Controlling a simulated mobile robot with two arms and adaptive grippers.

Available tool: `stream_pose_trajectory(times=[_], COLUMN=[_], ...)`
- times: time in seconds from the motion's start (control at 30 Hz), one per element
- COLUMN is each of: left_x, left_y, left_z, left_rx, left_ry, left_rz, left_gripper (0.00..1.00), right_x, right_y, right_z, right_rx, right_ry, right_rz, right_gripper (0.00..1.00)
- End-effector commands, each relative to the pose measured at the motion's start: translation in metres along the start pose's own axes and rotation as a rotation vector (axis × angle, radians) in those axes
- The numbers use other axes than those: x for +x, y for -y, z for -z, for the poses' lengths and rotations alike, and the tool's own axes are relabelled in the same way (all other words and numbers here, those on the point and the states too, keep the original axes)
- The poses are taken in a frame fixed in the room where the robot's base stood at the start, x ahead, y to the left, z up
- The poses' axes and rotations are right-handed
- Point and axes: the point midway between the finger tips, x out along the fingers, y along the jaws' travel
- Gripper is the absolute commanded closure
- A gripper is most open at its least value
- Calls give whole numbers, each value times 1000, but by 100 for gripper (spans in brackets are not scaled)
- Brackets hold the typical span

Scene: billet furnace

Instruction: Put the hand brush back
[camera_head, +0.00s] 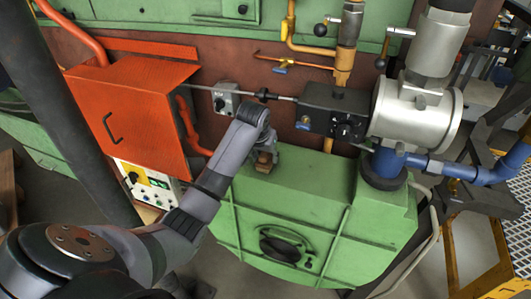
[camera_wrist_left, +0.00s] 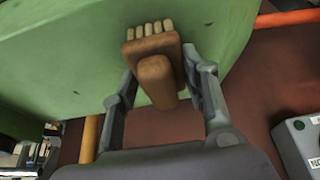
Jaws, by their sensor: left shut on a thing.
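The hand brush (camera_wrist_left: 154,50) has a brown wooden body and handle with a row of pale bristle tufts. In the left wrist view it sits between the two grey fingers of my left gripper (camera_wrist_left: 158,84), which is shut on it. In the head view my left gripper (camera_head: 264,160) is over the back part of the green housing's top, and only a small brown piece of the brush (camera_head: 264,158) shows. I cannot tell whether the brush touches the green surface. My right gripper is not in view.
The green housing (camera_head: 310,195) has a round dark fitting on its front. An orange-red cabinet (camera_head: 135,110) stands left, above a white control panel (camera_head: 145,185). A grey switch box (camera_head: 225,100), a rod and a silver cylinder (camera_head: 415,110) with blue pipe are close behind and right.

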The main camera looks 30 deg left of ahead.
Motion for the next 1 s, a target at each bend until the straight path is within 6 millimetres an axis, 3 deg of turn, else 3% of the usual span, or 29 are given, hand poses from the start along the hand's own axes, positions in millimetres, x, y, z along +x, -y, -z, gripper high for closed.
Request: stream_pose_trajectory(times=[0.3,0.33,0.63,1.0], left_x=[2,3,2,-2], left_y=[0,0,0,0], left_z=[0,-1,-1,1], left_rx=[0,0,0,1], left_ry=[-1,0,0,-3], left_rz=[0,0,0,0], left_gripper=[81,58,39,39], right_x=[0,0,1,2], right_y=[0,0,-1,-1], right_z=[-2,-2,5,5], right_rx=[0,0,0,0], right_ry=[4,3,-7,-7], right_rz=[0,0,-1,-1], right_gripper=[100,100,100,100])
